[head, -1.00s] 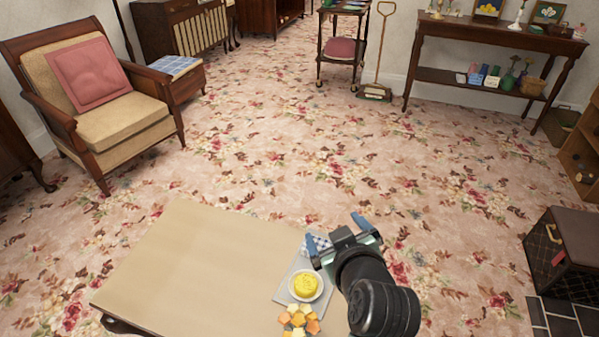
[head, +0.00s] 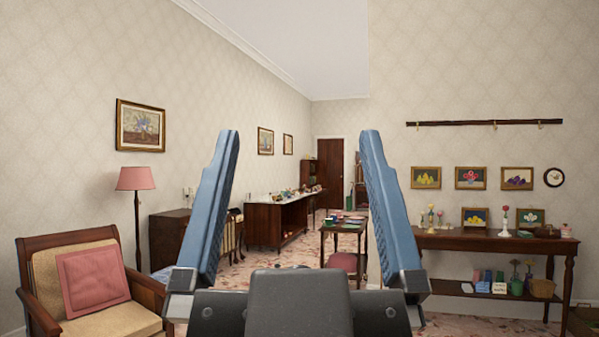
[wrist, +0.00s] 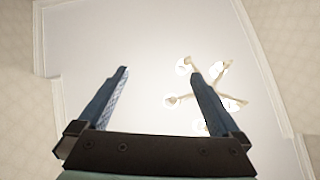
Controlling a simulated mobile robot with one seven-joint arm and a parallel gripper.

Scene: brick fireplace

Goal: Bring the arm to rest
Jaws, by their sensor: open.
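My gripper (head: 298,140) stands upright, close in front of the head camera, with its two blue fingers pointing up and spread wide apart. Nothing is between the fingers. In the wrist view the gripper (wrist: 158,72) is also open and empty, facing the white ceiling (wrist: 130,40). The low table from the earlier head view is not in view now.
A wooden armchair (head: 95,255) with a pink cushion stands at the left. A side table (head: 470,242) with vases and pictures stands at the right. A small table (head: 345,228) stands beyond my gripper. A ceiling light (wrist: 205,90) shows in the wrist view.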

